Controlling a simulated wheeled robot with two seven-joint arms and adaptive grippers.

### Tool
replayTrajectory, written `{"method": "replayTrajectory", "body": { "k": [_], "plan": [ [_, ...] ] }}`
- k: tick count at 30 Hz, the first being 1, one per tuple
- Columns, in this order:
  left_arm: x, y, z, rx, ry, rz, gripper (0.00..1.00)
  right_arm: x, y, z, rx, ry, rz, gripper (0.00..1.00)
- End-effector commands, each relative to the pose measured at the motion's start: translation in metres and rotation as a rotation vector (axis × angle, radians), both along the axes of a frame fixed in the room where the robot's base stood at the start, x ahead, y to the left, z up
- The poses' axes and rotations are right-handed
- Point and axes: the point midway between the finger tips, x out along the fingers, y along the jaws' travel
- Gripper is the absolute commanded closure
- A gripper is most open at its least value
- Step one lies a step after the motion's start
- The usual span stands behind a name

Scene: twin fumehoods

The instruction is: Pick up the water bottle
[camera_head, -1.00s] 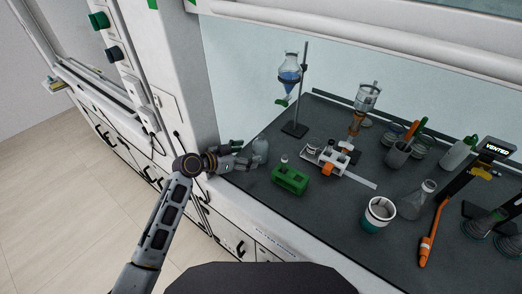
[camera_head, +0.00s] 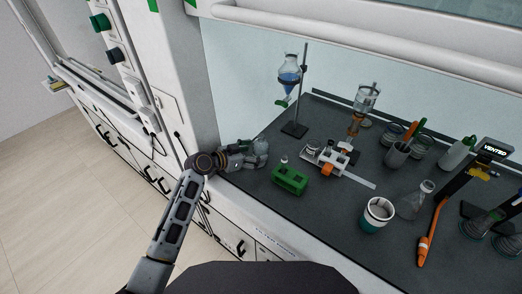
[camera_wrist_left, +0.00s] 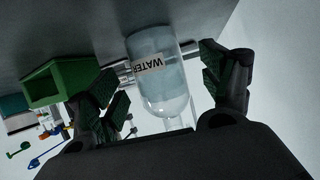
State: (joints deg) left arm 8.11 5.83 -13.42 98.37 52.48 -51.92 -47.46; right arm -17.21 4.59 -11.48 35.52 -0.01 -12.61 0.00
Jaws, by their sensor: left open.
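The water bottle (camera_head: 261,142) is a small clear bottle standing near the left front of the fumehood worktop. In the left wrist view the bottle (camera_wrist_left: 158,82) shows a white label reading "WATER" and lies between the two open fingers. My left gripper (camera_head: 256,152) is open around the bottle, with a finger on each side; in the left wrist view (camera_wrist_left: 163,82) gaps show between the finger pads and the bottle. The gripper partly hides the bottle in the head view. My right gripper is not in view.
A green block rack (camera_head: 290,179) stands just right of the bottle. A stand with a blue-filled funnel (camera_head: 290,75) is behind. A white and teal cup (camera_head: 377,215) and a flask (camera_head: 415,200) stand farther right. The hood's side wall is close on the left.

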Motion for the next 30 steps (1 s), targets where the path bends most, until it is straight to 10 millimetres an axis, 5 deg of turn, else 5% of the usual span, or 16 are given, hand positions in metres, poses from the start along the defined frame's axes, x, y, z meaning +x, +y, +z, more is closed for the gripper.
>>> {"method": "replayTrajectory", "body": {
  "k": [12,30],
  "plan": [
    [0.018,-0.027,-0.011,-0.001,0.001,0.001,0.2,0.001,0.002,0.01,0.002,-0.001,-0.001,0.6],
    [0.021,-0.03,-0.013,0.0,0.0,0.0,0.2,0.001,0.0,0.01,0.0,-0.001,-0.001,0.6]
  ]
}}
